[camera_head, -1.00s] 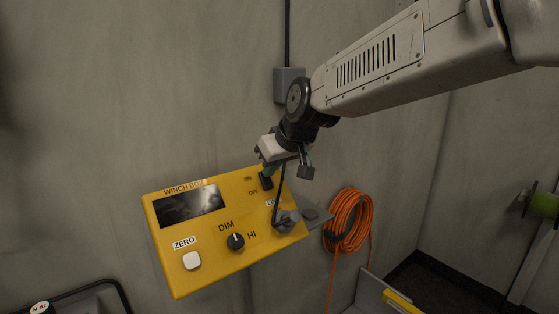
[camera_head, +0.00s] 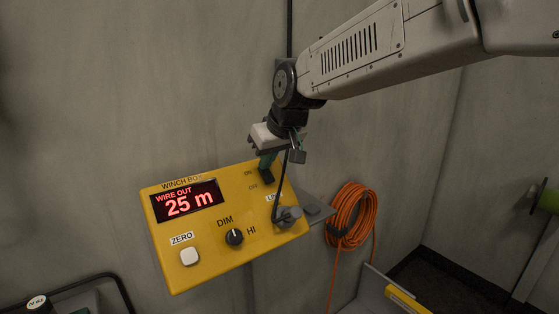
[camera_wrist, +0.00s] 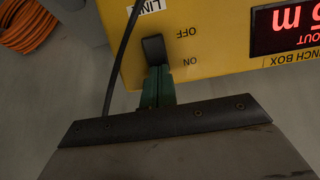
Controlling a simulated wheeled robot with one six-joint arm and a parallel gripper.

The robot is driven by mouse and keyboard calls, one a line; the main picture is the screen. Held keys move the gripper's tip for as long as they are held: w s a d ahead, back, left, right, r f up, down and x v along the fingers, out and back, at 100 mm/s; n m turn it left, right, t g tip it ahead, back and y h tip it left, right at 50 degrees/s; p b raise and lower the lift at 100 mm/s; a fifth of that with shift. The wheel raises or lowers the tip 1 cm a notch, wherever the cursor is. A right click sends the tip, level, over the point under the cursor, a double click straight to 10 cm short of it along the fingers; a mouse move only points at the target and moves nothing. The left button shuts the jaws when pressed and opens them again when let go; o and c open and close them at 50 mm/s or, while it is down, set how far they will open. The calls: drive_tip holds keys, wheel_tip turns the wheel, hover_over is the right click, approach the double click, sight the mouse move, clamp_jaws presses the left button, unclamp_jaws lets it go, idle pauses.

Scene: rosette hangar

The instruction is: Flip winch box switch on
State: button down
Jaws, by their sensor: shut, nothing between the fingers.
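The yellow winch box (camera_head: 215,255) is on the wall, and its display (camera_head: 187,201) is lit red with "WIRE OUT 25 m". Its black switch (camera_head: 266,174) is at the upper right, beside the ON and OFF labels. In the wrist view the switch (camera_wrist: 154,49) shows as a dark rocker or lever, with the ON label nearer my gripper. My gripper (camera_head: 268,158) is shut and empty, with its green fingertips at the ON end of the switch. The fingertips (camera_wrist: 157,85) look close to the switch; whether they touch it I cannot tell.
A coiled orange cable (camera_head: 352,213) hangs to the right. Bare wall lies left.

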drive_tip(key=shift+f, duration=0.3)
drive_tip(key=shift+s+d+f, duration=0.25)
drive_tip(key=shift+s+f, duration=0.3)
drive_tip(key=shift+s, duration=0.05)
drive_tip(key=shift+s+d+r, duration=0.1)
drive_tip(key=shift+d+r, duration=0.1)
drive_tip(key=shift+r, duration=0.25)
drive_tip(key=w+a+r+v, duration=0.1)
drive_tip(key=v, duration=1.2)
drive_tip(key=shift+r, duration=0.3)
drive_tip(key=shift+w, duration=0.1)
drive_tip(key=s+d+f+m+g+h, duration=0.1)
drive_tip(key=s+d+f+m, duration=0.1)
drive_tip(key=s+d+f, duration=0.4)
drive_tip(key=s+d+f+m+g+h, duration=0.1)
drive_tip(key=s+d+f+m, duration=0.2)
drive_tip(key=s+d, duration=0.9)
drive_tip(key=s+d+f+m+g+h, duration=0.2)
drive_tip(key=s+d+f, duration=0.7)
drive_tip(key=s+d, duration=0.1)
drive_tip(key=shift+s+f+m, duration=0.3)
drive_tip(key=shift+s+m, duration=0.05)
drive_tip(key=shift+m, duration=0.05)
